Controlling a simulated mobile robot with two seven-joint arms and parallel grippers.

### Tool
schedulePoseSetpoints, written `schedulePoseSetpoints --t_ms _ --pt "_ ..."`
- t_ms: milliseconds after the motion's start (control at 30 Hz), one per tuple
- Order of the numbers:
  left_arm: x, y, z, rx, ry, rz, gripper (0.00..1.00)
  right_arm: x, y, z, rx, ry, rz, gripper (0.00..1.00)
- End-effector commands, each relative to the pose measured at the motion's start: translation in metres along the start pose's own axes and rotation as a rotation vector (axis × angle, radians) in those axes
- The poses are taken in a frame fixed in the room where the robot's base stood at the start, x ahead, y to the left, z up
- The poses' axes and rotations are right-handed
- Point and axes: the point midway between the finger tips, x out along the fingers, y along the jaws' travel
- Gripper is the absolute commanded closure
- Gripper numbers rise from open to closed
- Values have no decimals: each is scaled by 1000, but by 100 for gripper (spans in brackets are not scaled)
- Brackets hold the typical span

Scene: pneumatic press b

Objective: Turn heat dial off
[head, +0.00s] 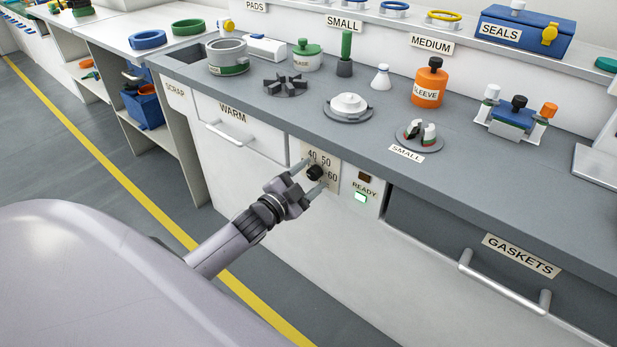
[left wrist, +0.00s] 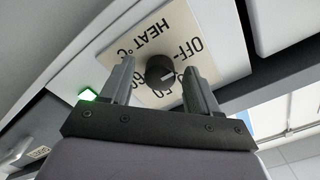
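The heat dial is a small black knob (head: 315,172) on a beige plate (head: 333,184) marked 40, 50 and 60, set in the front of the bench. In the left wrist view the knob (left wrist: 160,70) has a pale pointer line, and the plate (left wrist: 168,32) reads HEAT °C and OFF upside down. My left gripper (head: 313,177) is at the dial, its fingers open on either side of the knob. In the left wrist view the fingers (left wrist: 160,82) are apart, with gaps to the knob. My right gripper is not in view.
A lit green READY light (head: 360,197) is right of the dial. The WARM drawer handle (head: 230,136) is at left and the GASKETS drawer handle (head: 503,283) sticks out at lower right. Bottles and fixtures, including an orange SLEEVE bottle (head: 428,88), stand on the grey worktop above.

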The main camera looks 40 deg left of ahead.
Motion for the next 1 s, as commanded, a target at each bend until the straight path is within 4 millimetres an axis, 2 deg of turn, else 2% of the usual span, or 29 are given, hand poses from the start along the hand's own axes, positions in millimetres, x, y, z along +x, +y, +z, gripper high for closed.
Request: schedulePoseSetpoints --t_ms 333,700,1000 --pt "-6 0 0 2 0 1 40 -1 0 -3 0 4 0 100" --pt "-52 0 0 2 -2 2 40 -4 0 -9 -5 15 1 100" --pt "-71 0 0 1 1 0 40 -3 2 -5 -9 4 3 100"
